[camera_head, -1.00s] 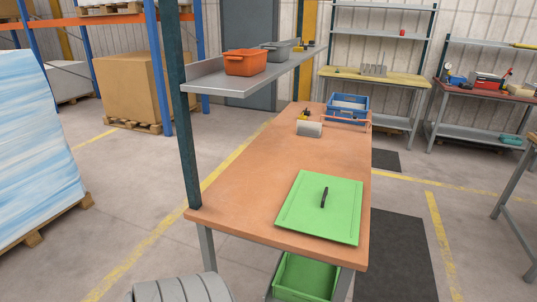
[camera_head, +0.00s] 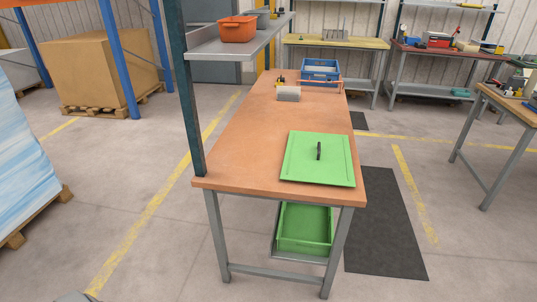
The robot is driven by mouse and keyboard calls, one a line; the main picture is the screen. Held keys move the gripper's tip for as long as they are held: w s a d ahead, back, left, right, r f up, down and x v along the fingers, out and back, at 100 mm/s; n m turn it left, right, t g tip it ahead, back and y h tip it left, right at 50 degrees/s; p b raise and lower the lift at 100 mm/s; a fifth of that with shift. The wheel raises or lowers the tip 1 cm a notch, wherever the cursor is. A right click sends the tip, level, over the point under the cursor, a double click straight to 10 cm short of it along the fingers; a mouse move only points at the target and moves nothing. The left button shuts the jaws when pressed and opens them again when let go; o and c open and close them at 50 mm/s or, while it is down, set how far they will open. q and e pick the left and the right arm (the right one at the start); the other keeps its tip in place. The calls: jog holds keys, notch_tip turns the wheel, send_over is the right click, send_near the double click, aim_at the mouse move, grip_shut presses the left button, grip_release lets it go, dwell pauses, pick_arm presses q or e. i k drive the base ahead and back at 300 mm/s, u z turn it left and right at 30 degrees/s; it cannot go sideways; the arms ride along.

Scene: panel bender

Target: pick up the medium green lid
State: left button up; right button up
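The green lid (camera_head: 302,165) lies flat on the near right part of the wooden workbench (camera_head: 240,140), close to its front and right edges. A black handle (camera_head: 319,151) stands up from the middle of its top. Only this one green lid shows, so its size cannot be compared with others. Neither gripper is in view. A small grey part of my own body shows at the bottom left edge.
A green bin (camera_head: 305,229) sits on the shelf under the bench. A dark post (camera_head: 190,95) rises at the bench's left corner, with an overhead shelf (camera_head: 222,48) holding an orange bin (camera_head: 237,29). A blue crate (camera_head: 320,70) stands at the far end. Floor before the bench is clear.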

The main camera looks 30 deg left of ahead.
aim_at(310, 157)
jog(key=u, duration=0.3)
jog(key=i, duration=0.85)
